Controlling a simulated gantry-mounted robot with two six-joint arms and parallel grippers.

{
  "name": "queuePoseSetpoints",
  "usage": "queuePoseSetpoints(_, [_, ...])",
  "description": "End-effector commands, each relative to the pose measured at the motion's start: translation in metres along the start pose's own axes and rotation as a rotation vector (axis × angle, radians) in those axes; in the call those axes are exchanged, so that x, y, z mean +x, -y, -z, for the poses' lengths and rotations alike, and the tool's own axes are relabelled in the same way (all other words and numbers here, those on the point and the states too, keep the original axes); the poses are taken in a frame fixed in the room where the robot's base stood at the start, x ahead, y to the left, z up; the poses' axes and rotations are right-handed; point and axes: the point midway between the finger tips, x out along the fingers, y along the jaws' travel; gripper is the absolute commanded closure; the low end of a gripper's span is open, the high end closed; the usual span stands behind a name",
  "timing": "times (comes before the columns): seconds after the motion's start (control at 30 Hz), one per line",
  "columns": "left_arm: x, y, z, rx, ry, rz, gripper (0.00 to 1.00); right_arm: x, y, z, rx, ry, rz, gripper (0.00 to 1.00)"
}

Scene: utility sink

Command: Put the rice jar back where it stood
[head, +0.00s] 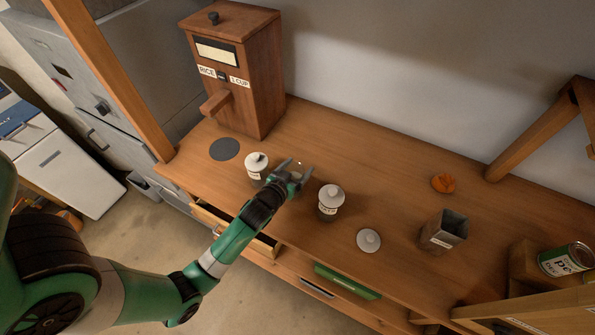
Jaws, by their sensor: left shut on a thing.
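My left gripper (294,172) is over the wooden counter, between two white-lidded jars. Its fingers are shut on a small pale, glassy thing, probably an open jar, largely hidden by the gripper. I cannot read any label on it. One lidded jar (257,166) stands upright just left of the gripper. The other lidded jar (330,201) stands upright to its right. Their labels are too small to read surely. A loose round pale lid (369,241) lies on the counter further right. My right gripper is not in view.
A wooden rice dispenser (236,75) stands at the back left, with a dark round disc (225,149) on the counter before it. A metal square container (443,230), an orange object (443,183) and a green can (565,260) are to the right. A drawer (235,229) is open below.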

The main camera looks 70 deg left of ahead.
Motion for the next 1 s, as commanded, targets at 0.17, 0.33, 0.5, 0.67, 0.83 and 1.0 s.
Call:
queuePoseSetpoints(0.17, [0.005, 0.000, -0.015, 0.000, -0.001, -0.001, 1.00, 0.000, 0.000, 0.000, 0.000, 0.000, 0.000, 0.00])
queuePoseSetpoints(0.33, [0.005, 0.000, -0.015, 0.000, -0.002, -0.001, 1.00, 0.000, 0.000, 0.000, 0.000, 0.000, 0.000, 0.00])
queuePoseSetpoints(0.5, [0.006, 0.000, -0.019, 0.000, 0.000, 0.000, 0.14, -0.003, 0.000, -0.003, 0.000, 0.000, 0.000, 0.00])
queuePoseSetpoints(0.67, [0.006, 0.000, -0.019, 0.000, 0.001, 0.000, 0.00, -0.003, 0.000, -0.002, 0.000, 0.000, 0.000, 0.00])
queuePoseSetpoints(0.83, [0.005, 0.000, -0.017, 0.000, 0.001, 0.000, 0.00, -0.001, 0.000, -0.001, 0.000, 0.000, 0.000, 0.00])
queuePoseSetpoints(1.0, [-0.011, 0.000, -0.017, 0.001, 0.001, -0.001, 0.00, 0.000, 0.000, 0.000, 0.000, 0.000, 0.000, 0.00])
